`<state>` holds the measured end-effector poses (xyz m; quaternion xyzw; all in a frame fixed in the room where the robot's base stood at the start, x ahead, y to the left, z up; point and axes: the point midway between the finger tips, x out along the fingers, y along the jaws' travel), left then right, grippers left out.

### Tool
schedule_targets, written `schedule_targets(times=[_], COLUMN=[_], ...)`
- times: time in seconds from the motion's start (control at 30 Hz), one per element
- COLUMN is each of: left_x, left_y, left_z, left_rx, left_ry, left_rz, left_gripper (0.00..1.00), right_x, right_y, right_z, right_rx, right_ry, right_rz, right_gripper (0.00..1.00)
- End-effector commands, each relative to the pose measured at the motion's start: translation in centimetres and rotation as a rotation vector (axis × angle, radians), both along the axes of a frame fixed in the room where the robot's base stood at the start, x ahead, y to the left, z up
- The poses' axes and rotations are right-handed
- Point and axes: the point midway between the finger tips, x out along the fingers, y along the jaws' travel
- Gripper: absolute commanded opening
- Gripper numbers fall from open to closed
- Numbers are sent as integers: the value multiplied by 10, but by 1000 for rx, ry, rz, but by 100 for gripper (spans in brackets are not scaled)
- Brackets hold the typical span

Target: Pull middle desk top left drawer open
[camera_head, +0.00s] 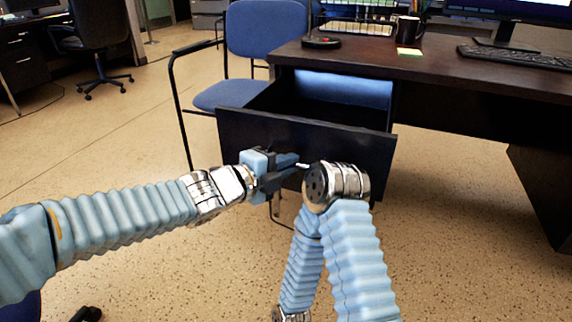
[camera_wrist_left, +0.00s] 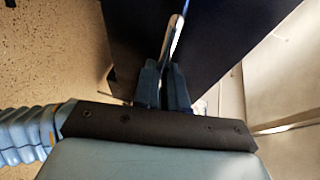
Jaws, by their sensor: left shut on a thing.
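The dark desk's top left drawer (camera_head: 340,145) is pulled out, and its hollow inside shows behind the front panel. My left gripper (camera_head: 298,163) is at the front panel, shut on the pale drawer handle (camera_head: 303,166). In the left wrist view the gripper's fingers (camera_wrist_left: 163,88) are closed together around the handle (camera_wrist_left: 174,38), with the dark drawer front (camera_wrist_left: 215,40) beyond. My right arm comes in from the bottom and bends in front of the drawer. Its gripper cannot be made out.
A blue chair (camera_head: 262,32) with black armrests stands left of the desk (camera_head: 440,68). On the desktop are a keyboard (camera_head: 515,58), a black mug (camera_head: 408,29) and a black stand (camera_head: 321,41). Speckled floor (camera_head: 470,240) is clear at the right.

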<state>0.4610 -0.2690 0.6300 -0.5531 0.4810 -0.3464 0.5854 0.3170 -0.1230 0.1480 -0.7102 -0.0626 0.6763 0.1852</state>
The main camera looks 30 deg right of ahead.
Motion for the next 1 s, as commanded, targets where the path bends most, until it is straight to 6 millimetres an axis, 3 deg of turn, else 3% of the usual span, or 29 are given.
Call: schedule_targets(times=[0.13, 0.17, 0.2, 0.33, 0.67, 0.77, 1.0], left_x=[0, 0, 0, 0, -1, -4, -21], left_y=[0, 0, 0, 0, 4, 16, 70], left_z=[-1, -1, -1, -1, 1, 5, 16], left_rx=[2, 2, 2, 1, 0, -1, 0], left_ry=[1, 1, 1, 0, 0, -1, -2], left_rz=[1, 1, 1, 1, 1, 2, 4], left_gripper=[0, 13, 19, 36, 36, 36, 36], right_x=[0, 0, 0, 0, 0, 0, -1], right_y=[0, 0, 0, 0, 0, 0, 0], right_z=[0, 0, 0, 0, 1, 2, 12], right_rx=[0, 0, 0, 0, 0, 0, 0], right_ry=[0, 0, 0, 0, 0, 1, 2], right_rz=[0, 0, 0, 0, 0, 0, 2], right_gripper=[0, 0, 0, 0, 0, 0, 0])
